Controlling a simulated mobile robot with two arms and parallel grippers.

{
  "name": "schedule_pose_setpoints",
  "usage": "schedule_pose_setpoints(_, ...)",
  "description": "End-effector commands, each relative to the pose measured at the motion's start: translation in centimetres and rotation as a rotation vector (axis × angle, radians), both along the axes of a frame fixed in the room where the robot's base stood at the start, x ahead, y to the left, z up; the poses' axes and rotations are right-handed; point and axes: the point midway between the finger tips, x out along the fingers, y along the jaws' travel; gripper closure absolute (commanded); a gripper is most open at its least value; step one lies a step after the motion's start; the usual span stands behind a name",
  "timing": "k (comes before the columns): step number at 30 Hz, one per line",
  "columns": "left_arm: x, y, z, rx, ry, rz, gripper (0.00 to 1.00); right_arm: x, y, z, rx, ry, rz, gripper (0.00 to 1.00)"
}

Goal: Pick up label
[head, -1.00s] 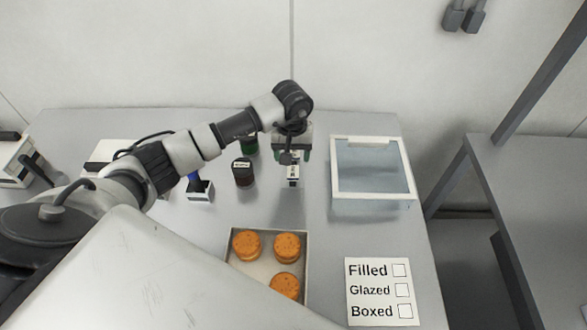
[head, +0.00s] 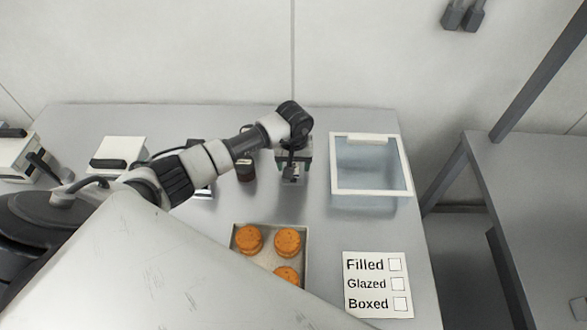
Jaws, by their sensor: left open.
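My left gripper (head: 293,168) points down over the back middle of the table, between a dark jar and the clear bin. It is open. Below the gripper, where a small white-and-black piece showed earlier, the gripper now hides most of the view; whether this piece is the label I cannot tell. A white card (head: 378,285) reading "Filled", "Glazed", "Boxed", with empty boxes, lies at the front right, apart from the gripper. My right gripper is not in view.
A tray (head: 305,258) with orange-brown rounds (head: 287,242) sits at the front, partly hidden by my body. A clear bin with a white rim (head: 334,165) stands right of the gripper. A dark jar (head: 246,170) stands left. A white box (head: 116,152) is farther left.

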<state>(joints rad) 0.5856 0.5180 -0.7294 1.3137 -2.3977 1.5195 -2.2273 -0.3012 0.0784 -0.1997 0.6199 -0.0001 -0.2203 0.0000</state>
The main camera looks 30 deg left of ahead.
Motion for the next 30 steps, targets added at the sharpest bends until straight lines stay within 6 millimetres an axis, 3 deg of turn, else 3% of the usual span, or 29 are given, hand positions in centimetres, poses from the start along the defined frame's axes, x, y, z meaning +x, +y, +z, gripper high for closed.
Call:
schedule_pose_setpoints(24, 0.01, 0.03, -0.38, 0.000, 0.000, 0.000, 0.36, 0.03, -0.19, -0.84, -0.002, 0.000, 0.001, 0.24)
schedule_pose_setpoints(30, 0.01, 0.03, -0.39, 0.000, 0.000, 0.000, 0.65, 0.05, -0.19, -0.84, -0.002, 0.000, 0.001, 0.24)
